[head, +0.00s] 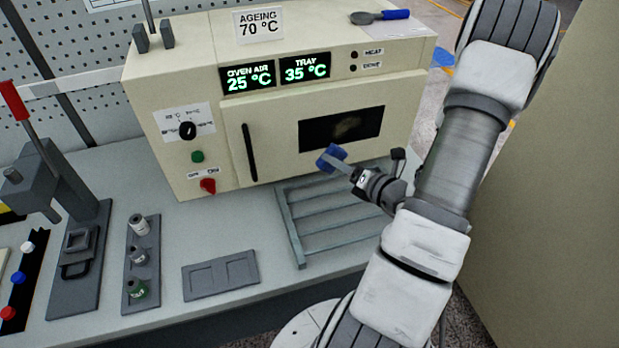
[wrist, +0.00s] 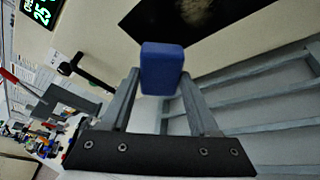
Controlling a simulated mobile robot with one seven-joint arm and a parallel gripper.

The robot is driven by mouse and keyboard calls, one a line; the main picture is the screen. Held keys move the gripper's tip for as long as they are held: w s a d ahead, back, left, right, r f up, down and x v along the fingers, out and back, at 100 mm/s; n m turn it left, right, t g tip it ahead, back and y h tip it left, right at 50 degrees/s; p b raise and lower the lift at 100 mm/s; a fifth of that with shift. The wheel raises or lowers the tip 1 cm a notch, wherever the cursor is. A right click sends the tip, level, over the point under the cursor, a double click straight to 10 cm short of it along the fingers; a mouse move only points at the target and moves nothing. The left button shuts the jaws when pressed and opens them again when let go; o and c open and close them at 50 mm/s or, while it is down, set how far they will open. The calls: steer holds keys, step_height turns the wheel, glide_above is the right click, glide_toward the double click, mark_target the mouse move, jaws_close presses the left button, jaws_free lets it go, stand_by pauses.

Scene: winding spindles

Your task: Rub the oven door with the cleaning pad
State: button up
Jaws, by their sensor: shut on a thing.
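The cream oven (head: 220,130) stands on the grey bench with its door (head: 285,145) shut. The door has a dark window (head: 340,128) with a brownish smudge on it, and a black vertical handle (head: 249,152) at its left. My gripper (head: 340,161) is shut on the blue cleaning pad (head: 328,155), just in front of the door below the window's left part. In the wrist view the pad (wrist: 162,68) sits between the fingertips, with the dark window (wrist: 190,20) and its smudge beyond it. I cannot tell whether the pad touches the door.
A slatted grey rack (head: 330,215) lies on the bench below my gripper. A flat two-pocket plate (head: 221,275) and a holder with small bottles (head: 139,260) are further left. A red-handled press (head: 60,190) stands at far left. A cream wall (head: 550,200) is at right.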

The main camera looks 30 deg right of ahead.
steer(key=w+d+m+h, duration=0.1)
steer(key=w+d+h, duration=0.1)
steer(key=w+d, duration=0.2)
steer(key=shift+w+d+r+m+t, duration=0.15)
steer(key=shift+w+d+m+t, duration=0.15)
steer(key=shift+w+d+t, duration=0.15)
stand_by(0.3)
steer(key=shift+w+d, duration=0.2)
steer(key=shift+w, duration=0.6)
stand_by(0.5)
steer(key=shift+s+d, duration=0.35)
steer(key=shift+d, duration=0.95)
steer(key=shift+s+d, duration=0.3)
steer(key=shift+d, duration=1.05)
steer(key=shift+s+d, duration=0.35)
steer(key=shift+d, duration=0.95)
steer(key=shift+a, duration=0.1)
